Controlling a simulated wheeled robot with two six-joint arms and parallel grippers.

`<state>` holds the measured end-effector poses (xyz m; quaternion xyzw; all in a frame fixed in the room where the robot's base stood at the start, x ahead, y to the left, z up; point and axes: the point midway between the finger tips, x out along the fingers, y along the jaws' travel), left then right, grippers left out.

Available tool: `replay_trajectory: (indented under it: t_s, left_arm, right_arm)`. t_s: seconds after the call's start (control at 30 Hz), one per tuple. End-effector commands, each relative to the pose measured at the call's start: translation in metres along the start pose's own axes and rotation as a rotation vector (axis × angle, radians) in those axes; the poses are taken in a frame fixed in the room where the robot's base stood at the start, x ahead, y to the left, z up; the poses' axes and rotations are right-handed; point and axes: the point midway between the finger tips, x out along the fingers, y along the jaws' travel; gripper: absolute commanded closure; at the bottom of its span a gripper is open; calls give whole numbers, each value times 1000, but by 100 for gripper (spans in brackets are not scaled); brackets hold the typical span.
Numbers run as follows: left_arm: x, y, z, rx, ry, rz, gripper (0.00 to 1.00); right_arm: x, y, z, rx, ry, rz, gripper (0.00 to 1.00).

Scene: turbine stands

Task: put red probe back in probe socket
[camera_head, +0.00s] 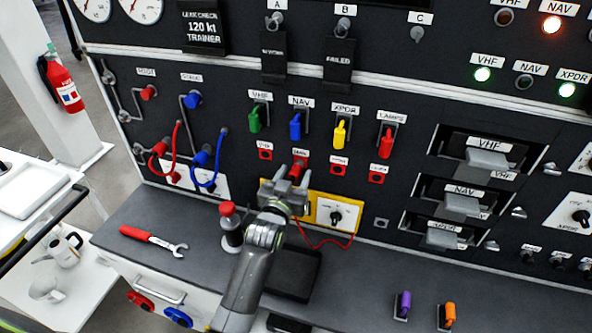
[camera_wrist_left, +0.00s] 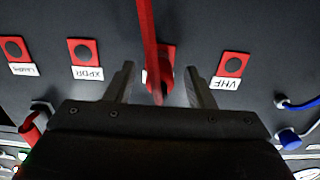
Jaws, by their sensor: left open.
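The red probe (camera_head: 297,169) is at the red NAV test point on the black panel. In the left wrist view the probe (camera_wrist_left: 160,85) lies between the two fingers, with a red lead running across the picture from it. My left gripper (camera_head: 291,180) is open around the probe, with a gap visible on each side. The red lead (camera_head: 318,246) hangs in a loop towards the yellow-framed meter (camera_head: 346,214). A small grey square fitting (camera_head: 381,223) sits right of the meter; I cannot tell whether it is the probe socket. My right gripper is out of view.
Other red test points, VHF (camera_head: 265,154), XPDR (camera_head: 338,170) and LAMPS (camera_head: 376,178), flank the probe. A red-topped lever (camera_head: 228,209) stands left of my arm. A red-handled wrench (camera_head: 153,240) lies on the grey bench. Red and blue hoses (camera_head: 207,170) are further left.

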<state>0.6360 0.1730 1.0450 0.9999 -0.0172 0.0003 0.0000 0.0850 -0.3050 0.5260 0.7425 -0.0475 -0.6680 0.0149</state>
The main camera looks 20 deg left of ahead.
Motion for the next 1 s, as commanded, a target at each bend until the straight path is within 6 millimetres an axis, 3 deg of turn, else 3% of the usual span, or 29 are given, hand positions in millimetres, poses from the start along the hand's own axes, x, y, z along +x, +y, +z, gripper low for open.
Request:
replay_trajectory:
  t_s: [1.0]
  left_arm:
    - [3, 0, 0, 0, -2, 0, 51]
  right_arm:
    - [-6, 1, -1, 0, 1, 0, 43]
